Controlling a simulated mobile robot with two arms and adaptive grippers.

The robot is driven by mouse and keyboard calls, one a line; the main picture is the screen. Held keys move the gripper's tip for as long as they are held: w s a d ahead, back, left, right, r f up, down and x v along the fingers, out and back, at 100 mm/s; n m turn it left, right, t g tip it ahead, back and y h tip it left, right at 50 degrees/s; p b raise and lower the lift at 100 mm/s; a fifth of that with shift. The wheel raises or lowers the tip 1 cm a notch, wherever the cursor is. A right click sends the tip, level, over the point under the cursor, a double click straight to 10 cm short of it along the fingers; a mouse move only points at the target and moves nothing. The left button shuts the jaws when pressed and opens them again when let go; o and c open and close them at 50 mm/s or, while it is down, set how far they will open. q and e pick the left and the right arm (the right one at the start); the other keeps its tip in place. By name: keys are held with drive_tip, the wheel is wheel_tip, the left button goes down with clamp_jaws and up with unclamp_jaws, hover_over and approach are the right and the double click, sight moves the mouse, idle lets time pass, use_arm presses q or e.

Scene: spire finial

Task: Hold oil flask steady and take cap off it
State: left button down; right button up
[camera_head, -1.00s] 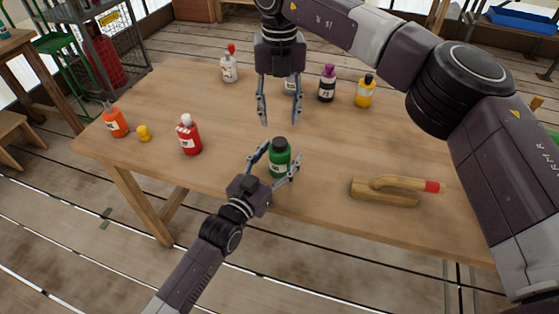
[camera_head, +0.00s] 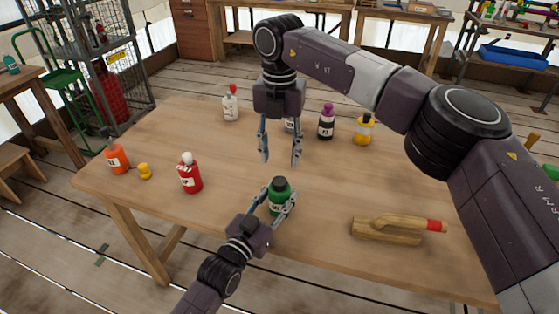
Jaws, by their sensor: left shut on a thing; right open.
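A green flask with a dark cap (camera_head: 280,183), which I take to be the oil flask, stands upright near the front edge of the wooden table. Its label is partly covered by my fingers. My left gripper (camera_head: 279,198) reaches in from the front and is shut on the body of the green flask, with the cap clear above the fingers. My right gripper (camera_head: 280,160) hangs above, pointing down. Its fingers are apart and empty, with the tips just above the cap in the picture.
A red bottle (camera_head: 190,176), an orange bottle (camera_head: 117,158) and a loose yellow piece (camera_head: 145,171) are at left. White (camera_head: 230,106), purple-capped (camera_head: 326,124) and yellow (camera_head: 363,131) bottles stand behind; another is partly hidden behind my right gripper.

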sight(280, 181)
drive_tip(key=m, duration=0.6)
drive_tip(key=shift+m, duration=0.3)
drive_tip(key=m, duration=0.4)
drive_tip(key=shift+m, duration=0.3)
drive_tip(key=m, duration=0.3)
drive_tip(key=shift+f, duration=4)
drive_tip(key=shift+c, duration=0.5)
